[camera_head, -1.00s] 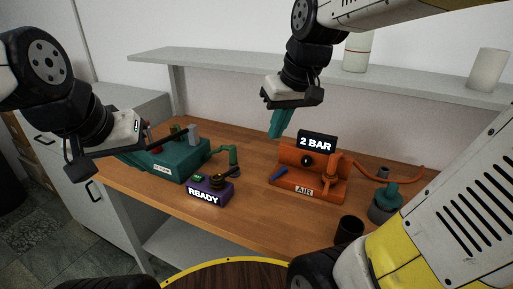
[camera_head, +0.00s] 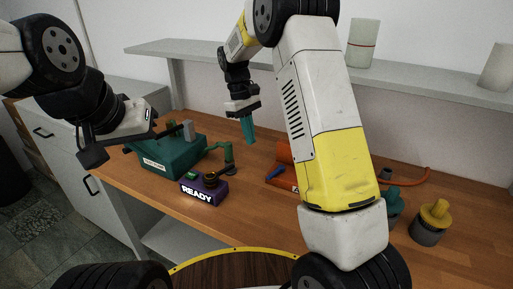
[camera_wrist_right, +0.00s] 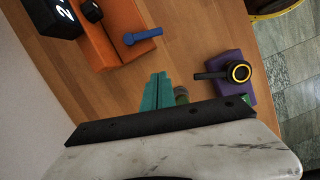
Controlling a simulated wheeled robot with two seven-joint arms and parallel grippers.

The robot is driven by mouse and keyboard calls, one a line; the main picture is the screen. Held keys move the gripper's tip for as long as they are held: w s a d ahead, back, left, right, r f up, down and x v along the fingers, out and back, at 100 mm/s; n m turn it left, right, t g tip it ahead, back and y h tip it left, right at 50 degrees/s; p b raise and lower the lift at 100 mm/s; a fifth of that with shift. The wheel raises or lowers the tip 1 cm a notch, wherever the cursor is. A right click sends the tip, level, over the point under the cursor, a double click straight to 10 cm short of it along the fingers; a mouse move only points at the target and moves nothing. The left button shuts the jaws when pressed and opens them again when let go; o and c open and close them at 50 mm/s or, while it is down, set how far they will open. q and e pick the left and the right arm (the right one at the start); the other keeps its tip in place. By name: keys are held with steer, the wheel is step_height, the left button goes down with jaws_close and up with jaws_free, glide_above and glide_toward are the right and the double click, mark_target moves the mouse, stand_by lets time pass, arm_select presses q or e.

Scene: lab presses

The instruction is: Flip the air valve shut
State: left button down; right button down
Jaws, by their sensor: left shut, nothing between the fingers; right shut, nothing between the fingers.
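The orange air unit (camera_head: 284,155) stands on the bench, mostly hidden behind my right arm in the head view. Its blue valve lever (camera_head: 275,172) sticks out at its front left. In the right wrist view the orange unit (camera_wrist_right: 112,30) is at the upper left, with the blue lever (camera_wrist_right: 143,36) at its edge. My right gripper (camera_head: 249,135) has teal fingers, shut and empty, in the air left of the unit and apart from the lever. The fingers also show in the right wrist view (camera_wrist_right: 156,92). My left gripper (camera_head: 122,128) is shut beside the teal machine; its fingertips are unclear.
The teal machine (camera_head: 172,165) and a purple box marked READY (camera_head: 204,188) stand on the left of the bench (camera_head: 240,208). A yellow-capped jar (camera_head: 430,222) and a teal-capped jar (camera_head: 394,205) are at the right. A shelf (camera_head: 415,85) runs behind.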

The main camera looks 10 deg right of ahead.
mark_target(269, 175)
steer(key=x, duration=0.9)
steer(key=shift+s+d+f, duration=0.1)
steer(key=shift+s+f, duration=0.05)
steer(key=shift+f, duration=0.15)
steer(key=shift+s+d, duration=1.1)
steer(key=shift+s, duration=0.05)
steer(key=shift+s+d, duration=0.2)
steer(key=shift+s, duration=0.05)
steer(key=shift+s, duration=0.1)
steer(key=n, duration=0.1)
steer(key=s+n, duration=0.1)
steer(key=n, duration=0.1)
steer(key=shift+s+d+t+h, duration=0.25)
steer(key=shift+d+t+h, duration=0.05)
steer(key=shift+d, duration=0.05)
steer(key=shift+w, duration=0.1)
